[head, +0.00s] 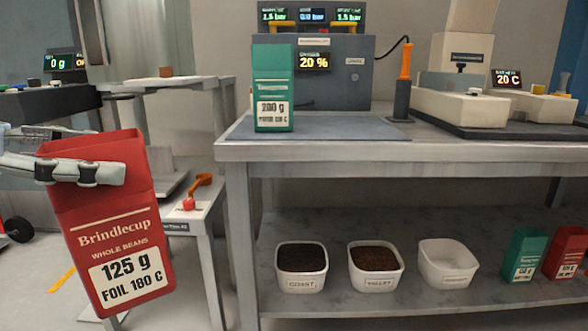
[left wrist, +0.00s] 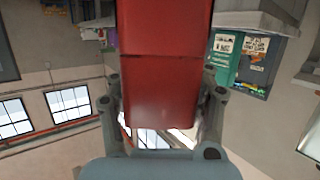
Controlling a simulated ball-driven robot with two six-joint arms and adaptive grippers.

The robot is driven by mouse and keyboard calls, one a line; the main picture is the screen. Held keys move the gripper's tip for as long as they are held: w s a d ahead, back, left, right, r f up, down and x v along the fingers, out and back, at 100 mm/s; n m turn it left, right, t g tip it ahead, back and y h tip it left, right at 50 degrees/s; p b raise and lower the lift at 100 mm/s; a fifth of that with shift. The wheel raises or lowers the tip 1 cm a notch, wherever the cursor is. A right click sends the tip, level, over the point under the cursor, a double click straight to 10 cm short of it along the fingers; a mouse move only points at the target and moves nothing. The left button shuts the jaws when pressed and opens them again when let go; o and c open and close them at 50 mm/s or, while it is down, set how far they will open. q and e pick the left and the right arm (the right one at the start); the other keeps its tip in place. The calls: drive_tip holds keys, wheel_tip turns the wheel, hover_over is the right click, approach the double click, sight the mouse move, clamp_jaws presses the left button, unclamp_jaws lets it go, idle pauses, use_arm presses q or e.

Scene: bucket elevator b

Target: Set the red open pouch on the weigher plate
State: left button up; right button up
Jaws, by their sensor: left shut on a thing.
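The red pouch (head: 113,232), labelled Brindlecup 125 g, hangs in the air at the lower left of the head view, slightly tilted. My left gripper (head: 88,172) is shut on it near its upper part. In the left wrist view, the pouch (left wrist: 160,75) fills the middle between the two fingers of my left gripper (left wrist: 162,95). A dark unit with a display reading 0 g (head: 60,62), which looks like the weigher, stands at the far left behind the pouch. I cannot clearly make out its plate. My right gripper is not in view.
A grey bench (head: 400,152) stands at the right, with a green pouch (head: 273,85) on a flat pad. Its lower shelf holds several white tubs, with another green pouch (head: 525,255) and a red one (head: 568,253). A small stand with a red-orange handle (head: 197,190) is right of my held pouch.

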use_arm(q)
wheel_tip(320, 180, up, 7)
drive_tip(key=w+n+t+y+p, duration=0.1)
drive_tip(key=n+t+y+p, duration=0.3)
drive_tip(key=p, duration=0.6)
drive_tip(key=shift+w+a+n+y+p, duration=0.15)
drive_tip(key=shift+a+n+y+p, duration=0.2)
drive_tip(key=shift+n, duration=0.25)
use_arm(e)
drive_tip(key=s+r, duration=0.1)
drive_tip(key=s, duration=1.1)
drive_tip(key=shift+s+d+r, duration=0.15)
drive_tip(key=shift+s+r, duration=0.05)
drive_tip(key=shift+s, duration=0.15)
